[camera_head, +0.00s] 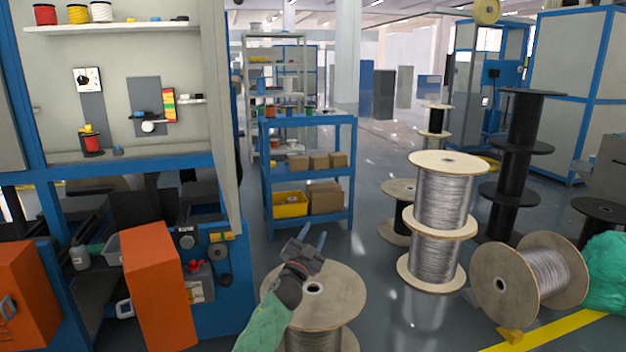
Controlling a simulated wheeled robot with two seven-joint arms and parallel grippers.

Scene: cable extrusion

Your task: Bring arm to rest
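My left arm (264,328), in a green sleeve, comes up from the bottom of the head view. My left gripper (314,233) points up and away, its two fingers apart with nothing seen between them. In the picture it overlaps the top of a wooden cable spool (340,290); I cannot tell how high above the spool it is. My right gripper is not in view.
At left stands a blue-framed machine (225,262) with an open orange door (158,290). A blue shelf cart (308,172) with boxes is ahead. Wire spools (442,195), a tipped spool (530,276) and a green bundle (606,264) stand at right. Floor shows between cart and spools.

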